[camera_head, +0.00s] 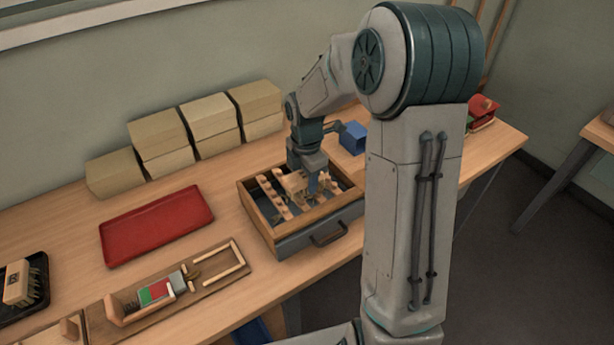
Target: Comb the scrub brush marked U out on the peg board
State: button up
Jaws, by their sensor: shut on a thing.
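My gripper (313,184) points down into an open wooden drawer (331,216) and is shut on a light tan wooden piece (293,183). The piece is small in this view and partly hidden by the fingers. I cannot read a mark on it or tell whether it touches the drawer. A scrub brush (17,287) with a tan block and a dark mark lies in a black tray (45,302) at the left edge. Its letter is too small to read. I cannot clearly make out the peg board.
Notched wooden strips (272,196) line the drawer. A red tray (155,226) lies empty on the table. A wooden fixture (209,281) with a red-green plate stands in front. Cardboard boxes (212,121) line the wall; a blue box (353,138) is behind the drawer.

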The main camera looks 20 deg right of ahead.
jog(key=shift+f, duration=0.35)
jog(key=shift+w+a+p, duration=0.8)
jog(key=shift+w+a, duration=0.4)
jog(key=shift+w, duration=2.6)
jog(key=shift+s+d+f, duration=0.1)
jog(key=shift+s+d, duration=0.3)
jog(key=shift+s, duration=0.85)
jog(key=shift+s+d+r, duration=0.1)
jog(key=shift+s+d, duration=0.3)
jog(key=shift+s, duration=0.85)
jog(key=shift+s+d+f, duration=0.1)
jog(key=shift+s+d, duration=0.3)
jog(key=shift+s, duration=0.85)
